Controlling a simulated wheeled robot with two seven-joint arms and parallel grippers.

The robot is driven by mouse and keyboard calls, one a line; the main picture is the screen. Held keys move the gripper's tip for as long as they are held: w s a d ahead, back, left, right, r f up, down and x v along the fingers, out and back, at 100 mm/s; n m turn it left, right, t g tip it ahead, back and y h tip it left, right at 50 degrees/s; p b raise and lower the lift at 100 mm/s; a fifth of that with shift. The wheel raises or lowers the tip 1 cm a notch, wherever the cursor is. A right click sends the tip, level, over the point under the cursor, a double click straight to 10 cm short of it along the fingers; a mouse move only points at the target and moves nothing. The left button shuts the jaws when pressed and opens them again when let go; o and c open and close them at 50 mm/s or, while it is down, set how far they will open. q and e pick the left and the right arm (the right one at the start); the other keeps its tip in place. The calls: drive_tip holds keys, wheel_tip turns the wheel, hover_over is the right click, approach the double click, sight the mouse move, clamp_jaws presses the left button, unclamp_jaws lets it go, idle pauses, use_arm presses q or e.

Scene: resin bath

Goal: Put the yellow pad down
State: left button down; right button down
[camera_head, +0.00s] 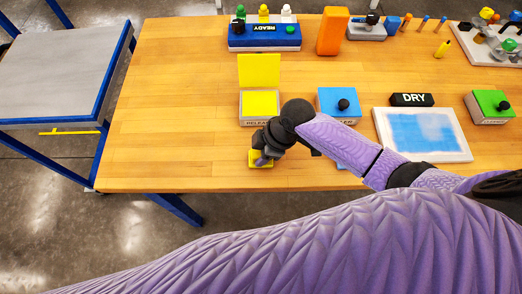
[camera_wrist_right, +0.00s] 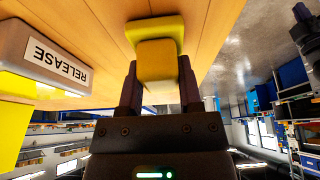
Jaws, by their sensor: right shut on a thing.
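The yellow pad (camera_head: 256,165) is at the front edge area of the wooden table (camera_head: 190,130), just in front of the box labelled RELEASE. My right gripper (camera_head: 264,154) is over the pad from above. In the right wrist view, the fingers of this gripper (camera_wrist_right: 158,88) are shut on the yellow block-like grip of the pad (camera_wrist_right: 157,60). The pad's wider base is against or very near the wooden surface; I cannot tell whether it touches. My left gripper is not in view.
The RELEASE box (camera_head: 246,121) with a raised yellow panel (camera_head: 259,70) stands just behind the pad. A blue box with a black knob (camera_head: 330,95), a DRY sign (camera_head: 411,99) and a white tray (camera_head: 462,156) are to the right. The table's left part is clear.

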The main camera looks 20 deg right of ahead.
drive_tip(key=shift+f, duration=0.15)
drive_tip(key=shift+c, duration=1.4)
unclamp_jaws()
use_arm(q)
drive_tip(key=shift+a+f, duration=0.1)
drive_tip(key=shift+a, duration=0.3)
